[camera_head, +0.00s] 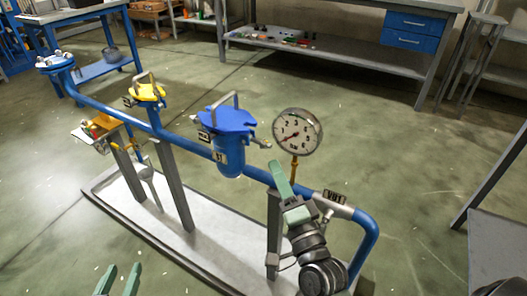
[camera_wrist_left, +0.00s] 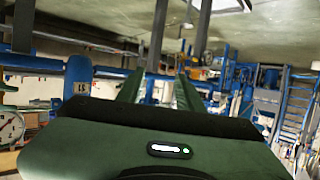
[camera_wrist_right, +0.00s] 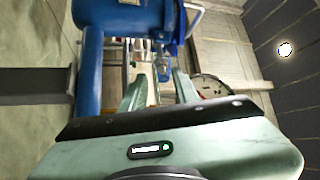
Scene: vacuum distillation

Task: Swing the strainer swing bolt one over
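The blue strainer (camera_head: 229,158) stands on the blue pipe, with a blue lid (camera_head: 226,120) and a grey arched handle on top. A small metal swing bolt (camera_head: 262,144) sticks out from the lid's right side; I cannot read a number on it. In the right wrist view the strainer body (camera_wrist_right: 118,18) fills the upper left. My right gripper (camera_head: 282,180) is right of and below the strainer, apart from it. Its fingers also show in the right wrist view (camera_wrist_right: 160,95), spread, with nothing held. My left gripper (camera_head: 119,279) is low, open and empty, away from the strainer.
A pressure gauge (camera_head: 297,132) on a yellow stem stands close to my right gripper. The blue pipe (camera_head: 365,232) bends down at right, with a VH1 tag (camera_head: 335,197). A yellow-topped valve (camera_head: 150,92) is left. Benches stand behind; floor around the base plate (camera_head: 150,222) is clear.

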